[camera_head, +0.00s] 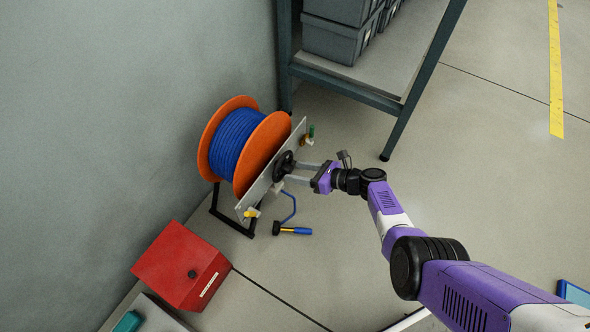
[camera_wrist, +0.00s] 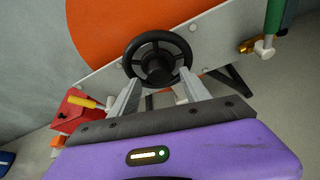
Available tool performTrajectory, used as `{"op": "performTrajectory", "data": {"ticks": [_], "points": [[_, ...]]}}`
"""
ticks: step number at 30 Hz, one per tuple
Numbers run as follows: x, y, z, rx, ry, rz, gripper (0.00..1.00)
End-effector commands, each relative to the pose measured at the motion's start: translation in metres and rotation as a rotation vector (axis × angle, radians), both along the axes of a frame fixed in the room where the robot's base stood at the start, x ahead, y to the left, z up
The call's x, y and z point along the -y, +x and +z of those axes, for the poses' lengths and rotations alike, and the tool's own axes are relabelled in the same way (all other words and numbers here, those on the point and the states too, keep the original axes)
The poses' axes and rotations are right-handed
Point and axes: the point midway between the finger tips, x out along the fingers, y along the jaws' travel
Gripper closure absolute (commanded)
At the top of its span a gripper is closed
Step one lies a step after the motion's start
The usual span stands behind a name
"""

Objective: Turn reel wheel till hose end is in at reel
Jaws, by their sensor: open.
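The hose reel (camera_head: 264,139) has orange flanges and a blue hose (camera_head: 232,139) wound on it; its orange flange also shows in the wrist view (camera_wrist: 110,28). A black reel wheel (camera_wrist: 158,60) with spokes and a hub sits on the grey plate in front; it also shows in the head view (camera_head: 283,165). A short length of hose hangs below the plate, and the hose end (camera_head: 296,231), a blue and black nozzle with a yellow band, lies on the floor. My gripper (camera_wrist: 158,84) is open, its fingers apart at the wheel's lower rim. Contact cannot be told.
A yellow-handled valve (camera_head: 250,213) and a green-handled one (camera_head: 310,132) stick out of the plate (camera_head: 247,200). A red box (camera_head: 182,266) stands at lower left, a shelf (camera_head: 365,93) with grey bins behind. The floor to the right is mostly clear.

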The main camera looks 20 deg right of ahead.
Motion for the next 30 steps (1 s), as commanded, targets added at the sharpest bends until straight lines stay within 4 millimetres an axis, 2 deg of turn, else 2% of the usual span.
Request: {"op": "performTrajectory", "data": {"ticks": [3,12,30], "points": [[0.014,-0.014,0.013,0.0,0.001,-0.004,0.45],[0.036,-0.042,0.024,-0.002,0.001,0.0,0.45],[0.039,-0.044,0.024,-0.001,0.001,0.001,0.45]]}}
